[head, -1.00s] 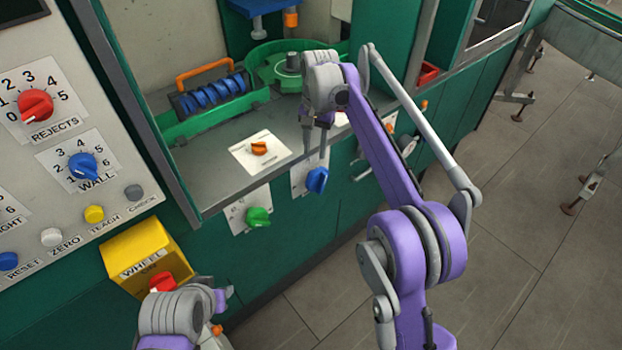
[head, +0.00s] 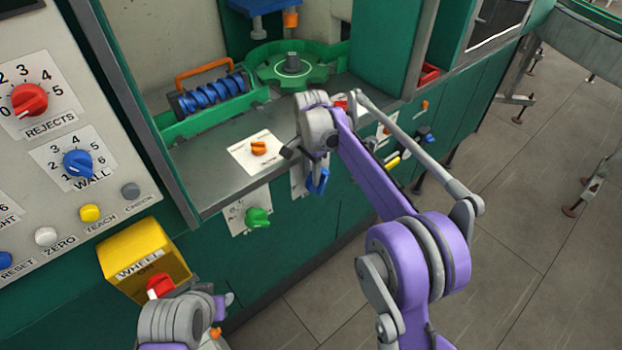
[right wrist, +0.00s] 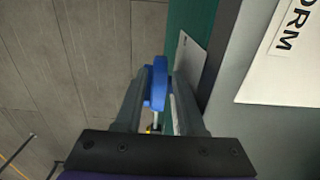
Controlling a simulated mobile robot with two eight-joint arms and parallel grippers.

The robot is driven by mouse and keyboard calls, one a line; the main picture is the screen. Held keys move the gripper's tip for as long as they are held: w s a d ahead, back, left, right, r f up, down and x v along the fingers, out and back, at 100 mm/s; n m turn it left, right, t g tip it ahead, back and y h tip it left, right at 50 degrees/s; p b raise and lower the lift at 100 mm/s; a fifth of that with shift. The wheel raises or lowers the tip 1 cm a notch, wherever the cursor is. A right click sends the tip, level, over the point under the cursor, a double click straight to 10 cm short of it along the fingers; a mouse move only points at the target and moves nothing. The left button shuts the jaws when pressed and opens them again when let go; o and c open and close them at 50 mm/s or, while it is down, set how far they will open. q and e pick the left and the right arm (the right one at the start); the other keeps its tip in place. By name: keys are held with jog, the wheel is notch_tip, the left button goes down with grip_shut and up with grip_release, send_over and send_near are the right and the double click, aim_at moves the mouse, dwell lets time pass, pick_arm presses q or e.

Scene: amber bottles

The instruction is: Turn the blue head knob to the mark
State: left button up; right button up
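The blue head knob (head: 323,180) sticks out from the green cabinet front, below the counter edge. Its pale plate (head: 296,180) is mostly covered by my right gripper, so its marks cannot be read. My right gripper (head: 312,182) is at the knob. In the right wrist view the blue knob (right wrist: 157,86) stands between the two fingers (right wrist: 161,90), close to the left fingertip, with a narrow gap seeming to show at the right one. My left gripper (head: 222,305) is low, beside the red knob (head: 160,285) of the yellow WHEEL box; its fingers are mostly hidden.
A green knob (head: 257,217) sits left of the blue one, and an orange knob (head: 258,148) is on the counter plate above. More controls, including a yellow one (head: 392,163), lie to the right. A control panel (head: 100,200) fills the left side. Open floor lies right.

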jog(key=shift+f, duration=1.05)
grip_shut()
jog(key=shift+w, duration=0.1)
